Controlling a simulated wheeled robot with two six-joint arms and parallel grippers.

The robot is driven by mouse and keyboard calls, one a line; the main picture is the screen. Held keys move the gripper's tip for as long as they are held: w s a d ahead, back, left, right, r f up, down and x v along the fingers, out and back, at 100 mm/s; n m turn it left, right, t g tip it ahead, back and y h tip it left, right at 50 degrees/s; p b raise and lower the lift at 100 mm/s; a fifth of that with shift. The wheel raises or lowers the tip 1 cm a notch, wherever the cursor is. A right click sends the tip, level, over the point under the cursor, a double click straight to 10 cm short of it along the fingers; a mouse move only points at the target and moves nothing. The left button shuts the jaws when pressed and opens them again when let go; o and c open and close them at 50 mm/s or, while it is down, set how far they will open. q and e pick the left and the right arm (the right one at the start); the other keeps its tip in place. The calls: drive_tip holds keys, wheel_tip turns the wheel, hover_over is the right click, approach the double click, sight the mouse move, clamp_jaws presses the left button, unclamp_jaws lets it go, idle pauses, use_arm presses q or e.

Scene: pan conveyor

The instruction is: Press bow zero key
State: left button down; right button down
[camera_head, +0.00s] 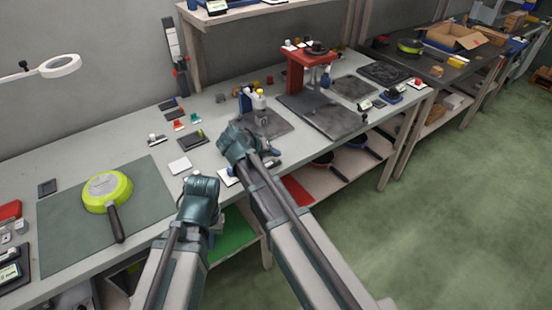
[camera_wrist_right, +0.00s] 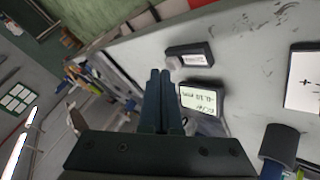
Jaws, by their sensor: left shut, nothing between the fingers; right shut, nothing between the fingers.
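My right gripper (camera_wrist_right: 160,74) is shut and empty in the right wrist view, its two dark fingers together. Just right of its fingers is a small dark gauge with a lit display (camera_wrist_right: 202,101), which seems to read in mm. A gap or contact between fingers and gauge cannot be judged. I cannot make out a zero key. In the head view the right gripper (camera_head: 232,140) is over the bench's front middle, its fingertips mostly hidden by its own wrist. My left gripper (camera_head: 200,183) is shut near the bench's front edge, left of the right arm.
A dark block with a white label (camera_wrist_right: 190,56) lies beyond the gauge, and a white card with a cross (camera_wrist_right: 304,76) lies to the right. On the bench (camera_head: 130,148) a lime pan (camera_head: 107,190) rests on a dark mat (camera_head: 60,240). A red press (camera_head: 306,70) stands farther back.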

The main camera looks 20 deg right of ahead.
drive_tip(key=shift+f+b, duration=0.5)
drive_tip(key=shift+f, duration=0.05)
idle(0.4)
drive_tip(key=shift+r, duration=0.1)
drive_tip(key=shift+r+p, duration=0.9)
drive_tip(key=shift+p, duration=0.05)
wheel_tip(320, 180, up, 5)
drive_tip(key=p, duration=0.5)
idle(0.8)
